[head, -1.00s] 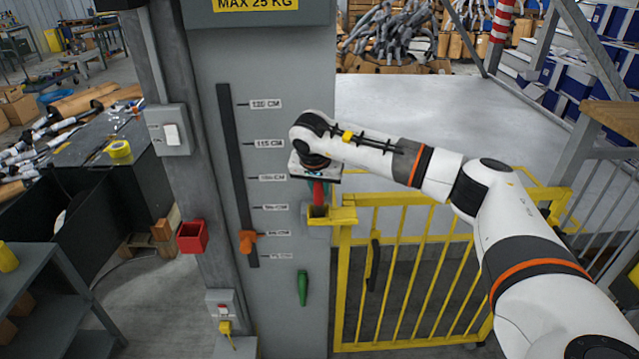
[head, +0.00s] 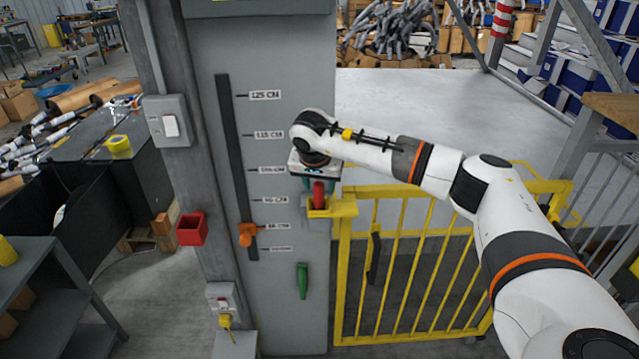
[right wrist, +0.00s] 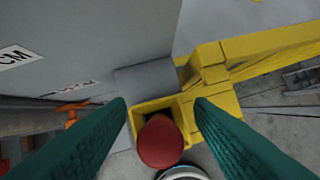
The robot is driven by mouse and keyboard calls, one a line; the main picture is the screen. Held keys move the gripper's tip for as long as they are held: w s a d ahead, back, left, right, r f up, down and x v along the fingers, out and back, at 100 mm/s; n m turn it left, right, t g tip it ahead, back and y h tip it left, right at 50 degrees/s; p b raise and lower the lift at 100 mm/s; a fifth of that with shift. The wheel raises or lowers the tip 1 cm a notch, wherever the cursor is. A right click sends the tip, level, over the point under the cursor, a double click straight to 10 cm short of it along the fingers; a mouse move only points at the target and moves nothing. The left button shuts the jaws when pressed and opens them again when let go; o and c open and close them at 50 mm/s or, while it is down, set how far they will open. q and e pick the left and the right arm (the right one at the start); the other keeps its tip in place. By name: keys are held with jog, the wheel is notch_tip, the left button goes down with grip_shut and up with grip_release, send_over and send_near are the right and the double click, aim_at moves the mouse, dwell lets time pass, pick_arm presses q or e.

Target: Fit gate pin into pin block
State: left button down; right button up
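The gate pin (head: 318,190) shows its red head at the yellow pin block (head: 318,209) on the grey column beside the gate. In the right wrist view the round red pin head (right wrist: 160,142) stands over the front part of the block's square opening (right wrist: 162,112). The pin's shaft is hidden, so I cannot tell how deep it sits. My right gripper (head: 318,184) is above the block, pointing down. In the right wrist view its teal fingers (right wrist: 161,103) are spread, with a gap on both sides of the pin head. My left gripper is out of view.
The yellow gate (head: 410,265) stands right of the column, its top bar meeting the block. A red box (head: 192,228), an orange slider (head: 247,235) and a green handle (head: 302,280) are on the column and post. Floor behind the gate is clear.

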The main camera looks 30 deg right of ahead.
jog(key=b+v, duration=0.2)
jog(key=v, duration=1)
jog(key=shift+w, duration=0.1)
dwell(0.4)
